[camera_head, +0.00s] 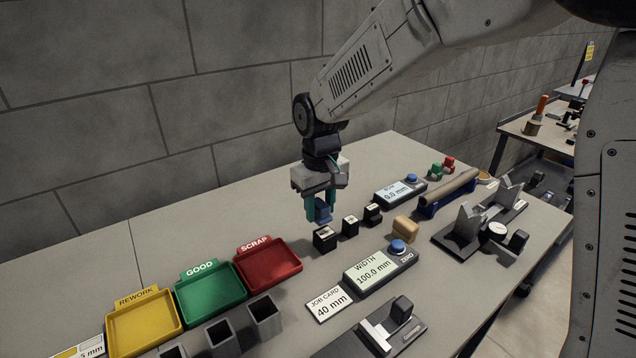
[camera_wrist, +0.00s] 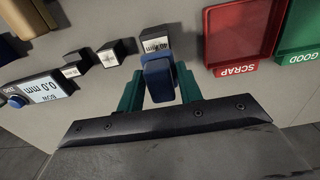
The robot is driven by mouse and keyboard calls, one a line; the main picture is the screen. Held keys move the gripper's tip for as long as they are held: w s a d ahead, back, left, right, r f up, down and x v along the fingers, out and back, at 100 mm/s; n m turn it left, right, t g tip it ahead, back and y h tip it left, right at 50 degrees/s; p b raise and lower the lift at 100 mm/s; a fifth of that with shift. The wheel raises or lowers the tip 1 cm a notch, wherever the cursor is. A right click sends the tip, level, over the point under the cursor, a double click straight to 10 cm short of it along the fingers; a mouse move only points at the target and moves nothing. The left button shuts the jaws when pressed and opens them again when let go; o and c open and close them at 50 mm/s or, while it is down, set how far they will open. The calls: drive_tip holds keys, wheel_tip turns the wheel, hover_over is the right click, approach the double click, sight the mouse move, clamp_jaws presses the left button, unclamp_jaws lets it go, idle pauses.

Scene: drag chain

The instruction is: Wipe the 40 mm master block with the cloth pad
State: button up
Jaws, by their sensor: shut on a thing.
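My gripper (camera_head: 320,211) has its green fingers shut on the blue cloth pad (camera_head: 323,213). The pad also shows in the wrist view (camera_wrist: 159,78), between the two fingers. The 40 mm master block (camera_wrist: 154,45) is dark with a white label reading 40 in the wrist view, partly covered by the pad. In the head view it is the nearest dark block (camera_head: 325,241) of a short row, just below the pad. I cannot tell whether the pad touches it.
Two more dark blocks (camera_head: 350,226) (camera_head: 373,213) stand beside it in the row. Red scrap (camera_head: 268,262), green good and yellow rework trays lie to the left. A width display (camera_head: 371,272), a job card reading 40 mm (camera_head: 328,305) and a tan block (camera_head: 404,229) are nearby.

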drive_tip(key=shift+w+r, duration=0.1)
drive_tip(key=shift+r, duration=2.55)
drive_tip(key=shift+s, duration=0.2)
